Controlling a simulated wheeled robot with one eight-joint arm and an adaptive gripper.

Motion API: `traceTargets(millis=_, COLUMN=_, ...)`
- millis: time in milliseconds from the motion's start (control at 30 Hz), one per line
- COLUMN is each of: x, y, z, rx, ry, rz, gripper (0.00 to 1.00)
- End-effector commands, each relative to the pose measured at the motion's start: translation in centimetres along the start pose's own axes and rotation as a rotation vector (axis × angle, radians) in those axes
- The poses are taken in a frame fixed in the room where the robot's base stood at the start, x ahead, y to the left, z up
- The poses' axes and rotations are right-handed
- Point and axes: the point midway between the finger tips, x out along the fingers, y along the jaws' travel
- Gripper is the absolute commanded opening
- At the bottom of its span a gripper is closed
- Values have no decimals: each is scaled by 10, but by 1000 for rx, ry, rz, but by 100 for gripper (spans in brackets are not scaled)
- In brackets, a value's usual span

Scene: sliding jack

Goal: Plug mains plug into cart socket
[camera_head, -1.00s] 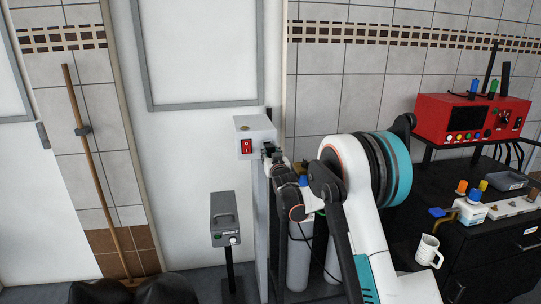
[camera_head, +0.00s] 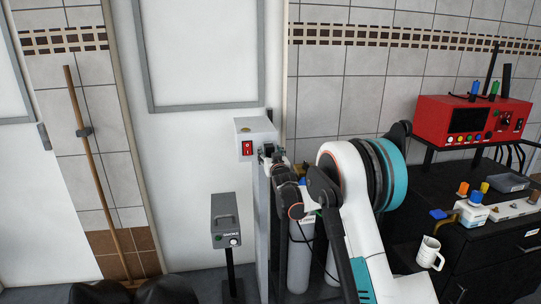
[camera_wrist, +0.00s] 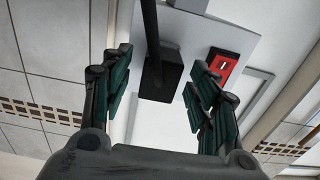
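The grey cart box (camera_head: 254,129) with a red rocker switch (camera_head: 247,147) stands on a tall post in the middle of the head view. In the wrist view the same switch (camera_wrist: 222,66) shows on the pale panel, right of a black plug (camera_wrist: 160,80). The black plug appears to sit against the panel, with its dark cable (camera_wrist: 150,25) running up. The socket face behind it is hidden. My gripper (camera_wrist: 160,62) is open, with its green-padded fingers apart on either side of the plug. In the head view my gripper (camera_head: 272,158) is small beside the box's right side.

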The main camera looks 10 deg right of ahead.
Motion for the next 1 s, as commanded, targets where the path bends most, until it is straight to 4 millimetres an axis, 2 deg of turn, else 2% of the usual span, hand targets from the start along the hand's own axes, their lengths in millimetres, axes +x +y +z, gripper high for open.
traceTargets(millis=200, x=-2, y=0, z=0, rx=0, ry=0, rz=0, gripper=55)
traceTargets(millis=333, x=-13, y=0, z=0, rx=0, ry=0, rz=0, gripper=55)
traceTargets(millis=700, x=-85, y=0, z=0, rx=-1, ry=0, rz=0, gripper=55)
traceTargets(millis=800, x=-101, y=0, z=0, rx=0, ry=0, rz=0, gripper=55)
traceTargets(millis=1000, x=-118, y=0, z=0, rx=0, ry=0, rz=0, gripper=55)
